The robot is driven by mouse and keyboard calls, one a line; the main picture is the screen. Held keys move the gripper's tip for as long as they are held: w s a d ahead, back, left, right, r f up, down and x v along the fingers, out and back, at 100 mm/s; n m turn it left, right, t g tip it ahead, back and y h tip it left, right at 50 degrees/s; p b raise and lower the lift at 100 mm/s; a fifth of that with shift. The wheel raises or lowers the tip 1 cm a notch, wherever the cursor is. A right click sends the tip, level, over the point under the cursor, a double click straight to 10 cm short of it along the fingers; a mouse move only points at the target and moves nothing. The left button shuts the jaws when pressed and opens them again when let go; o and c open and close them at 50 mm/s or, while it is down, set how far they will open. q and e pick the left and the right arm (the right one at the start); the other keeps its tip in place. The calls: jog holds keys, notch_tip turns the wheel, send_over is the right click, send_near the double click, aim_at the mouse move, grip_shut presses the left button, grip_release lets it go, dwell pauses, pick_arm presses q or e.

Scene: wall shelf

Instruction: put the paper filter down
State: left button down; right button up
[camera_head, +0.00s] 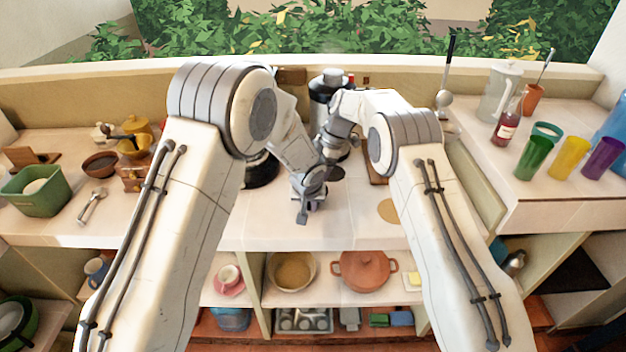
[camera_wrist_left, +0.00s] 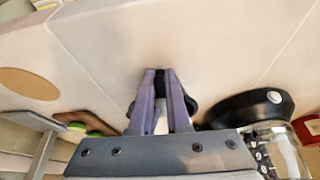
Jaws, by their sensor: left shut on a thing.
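My left gripper (camera_head: 303,213) points down over the pale counter (camera_head: 262,228) near its front edge. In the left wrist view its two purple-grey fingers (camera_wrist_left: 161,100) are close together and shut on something. A small whitish patch (camera_wrist_left: 161,124) shows between the fingers, which may be the paper filter; its shape is mostly hidden. I cannot make out the filter in the head view. My right gripper (camera_head: 336,150) is farther back, near the middle of the counter, and its fingers are not clear.
A flat tan disc (camera_head: 389,210) lies on the counter right of my left gripper. A black round base (camera_head: 262,171) stands to its left, and a dark appliance (camera_head: 326,88) at the back. The counter's front middle is bare.

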jog(key=shift+f, duration=0.65)
jog(key=o, duration=1.3)
jog(key=shift+f, duration=0.15)
jog(key=shift+s, duration=0.1)
jog(key=v, duration=1.3)
jog(key=shift+a+r, duration=0.1)
jog(key=shift+r, duration=0.3)
pick_arm(q)
jog(key=c, duration=0.8)
grip_release()
jog(key=shift+r, duration=0.1)
